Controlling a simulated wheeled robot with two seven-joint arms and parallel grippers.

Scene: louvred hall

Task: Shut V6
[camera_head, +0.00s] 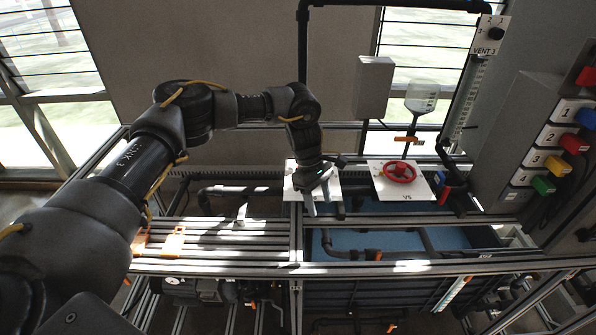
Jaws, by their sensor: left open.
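No label reading V6 can be made out. My left gripper (320,195) points down, open, over a white plate (295,182). The gripper and wrist cover much of this plate, so any valve handle or label on it is hidden. I cannot tell whether the fingers touch anything there. To its right, a second white plate marked V5 (419,193) carries a red handwheel (400,172), clear of the gripper. My right gripper is not in view.
A clear vessel (421,97) with an orange-handled valve (406,139) stands above the V5 plate. A grey box (375,88) is behind. A numbered panel (535,150) with coloured connectors stands at right. Frame rails (430,268) cross in front of blue tanks (390,240).

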